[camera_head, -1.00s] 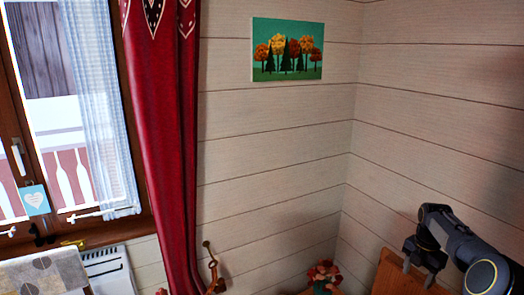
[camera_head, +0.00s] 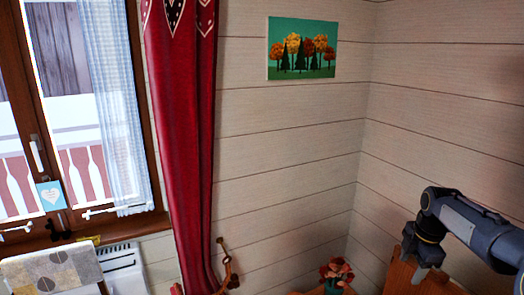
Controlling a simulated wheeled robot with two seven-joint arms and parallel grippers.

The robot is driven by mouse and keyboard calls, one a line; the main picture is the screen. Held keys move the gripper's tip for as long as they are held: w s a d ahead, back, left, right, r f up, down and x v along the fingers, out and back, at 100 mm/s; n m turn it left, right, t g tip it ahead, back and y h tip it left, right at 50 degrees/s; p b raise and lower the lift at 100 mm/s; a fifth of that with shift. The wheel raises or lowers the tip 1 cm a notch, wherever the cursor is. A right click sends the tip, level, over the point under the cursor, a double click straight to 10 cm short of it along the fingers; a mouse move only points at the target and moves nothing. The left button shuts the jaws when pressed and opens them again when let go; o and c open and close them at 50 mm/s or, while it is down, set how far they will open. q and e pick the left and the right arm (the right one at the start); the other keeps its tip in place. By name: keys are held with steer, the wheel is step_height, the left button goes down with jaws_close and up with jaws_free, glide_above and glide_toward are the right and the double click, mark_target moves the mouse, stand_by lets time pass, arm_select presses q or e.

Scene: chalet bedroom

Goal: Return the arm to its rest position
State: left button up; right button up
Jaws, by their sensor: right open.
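My right arm comes in from the right edge of the head view, with a dark grey link bent downward at its end. My right gripper (camera_head: 418,264) hangs from it, pointing down with its fingers apart and nothing seen between them. It shows in front of a brown wooden panel (camera_head: 399,279) at the lower right; I cannot tell whether they touch. My left gripper is not in view.
A small potted red flower (camera_head: 337,273) stands at the bottom, left of the gripper. A red curtain (camera_head: 185,140) hangs beside the window (camera_head: 75,150). A white heater (camera_head: 122,268) and a patterned cloth (camera_head: 52,270) are at lower left. A tree picture (camera_head: 301,48) hangs on the wall.

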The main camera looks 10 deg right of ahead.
steer(key=s+a+r+m+t+y, duration=0.15)
steer(key=s+a+r+m, duration=0.35)
steer(key=s+a+m, duration=0.65)
steer(key=s+a+f+m, duration=0.2)
steer(key=s+a, duration=0.2)
steer(key=s, duration=0.1)
steer(key=s+a+f+m+t+y, duration=0.1)
steer(key=s+a+f+m, duration=0.1)
steer(key=s+a, duration=0.2)
steer(key=s+a+f+m+t+y+b, duration=0.1)
steer(key=s+a+f+m, duration=0.1)
steer(key=s, duration=0.4)
steer(key=a+m, duration=0.1)
steer(key=a, duration=0.1)
steer(key=shift+a, duration=0.35)
steer(key=shift+s+t, duration=0.1)
steer(key=shift+t, duration=0.15)
